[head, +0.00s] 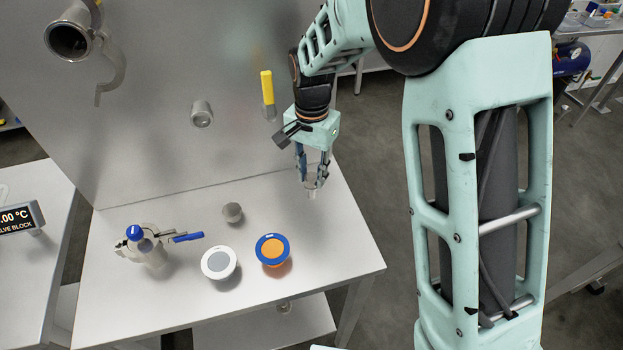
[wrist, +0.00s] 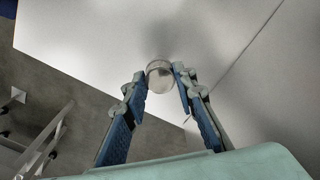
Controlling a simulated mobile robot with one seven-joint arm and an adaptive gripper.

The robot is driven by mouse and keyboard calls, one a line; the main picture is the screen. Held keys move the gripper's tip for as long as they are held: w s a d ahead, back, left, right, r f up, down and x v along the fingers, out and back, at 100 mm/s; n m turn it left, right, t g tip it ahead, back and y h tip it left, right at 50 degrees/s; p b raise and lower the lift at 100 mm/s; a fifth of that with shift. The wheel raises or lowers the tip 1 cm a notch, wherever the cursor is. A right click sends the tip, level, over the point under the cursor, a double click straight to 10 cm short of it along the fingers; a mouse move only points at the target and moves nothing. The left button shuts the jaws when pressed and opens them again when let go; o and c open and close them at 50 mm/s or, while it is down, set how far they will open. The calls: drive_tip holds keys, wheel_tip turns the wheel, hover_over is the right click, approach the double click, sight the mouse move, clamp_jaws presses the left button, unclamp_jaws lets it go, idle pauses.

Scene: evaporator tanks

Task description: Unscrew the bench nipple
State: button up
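A short, pale metal cylinder, which looks like the bench nipple (head: 311,193), is at the right part of the bench. My gripper (head: 312,178) points down over it with one finger on either side. In the wrist view the nipple shows as a round rim (wrist: 160,77) between the fingertips of my gripper (wrist: 159,74). The fingertips are very close to its sides. I cannot tell whether they press on it or leave a small gap. Its lower end is partly hidden in the wrist view.
On the bench (head: 330,255) stand a grey fitting (head: 232,212), a white-and-grey round piece (head: 219,263), a blue-and-orange one (head: 272,250) and a blue-handled valve (head: 150,247). The steel wall behind carries a stub (head: 201,113) and a yellow-handled part (head: 267,88).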

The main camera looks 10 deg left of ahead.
clamp_jaws()
drive_tip(key=n, duration=0.4)
drive_tip(key=shift+n, duration=0.6)
drive_tip(key=shift+n+p, duration=0.3)
drive_tip(key=shift+n, duration=2.3)
drive_tip(key=shift+n+p, duration=0.45)
drive_tip(key=shift+n, duration=0.45)
drive_tip(key=n, duration=0.3)
drive_tip(key=shift+p, duration=0.35)
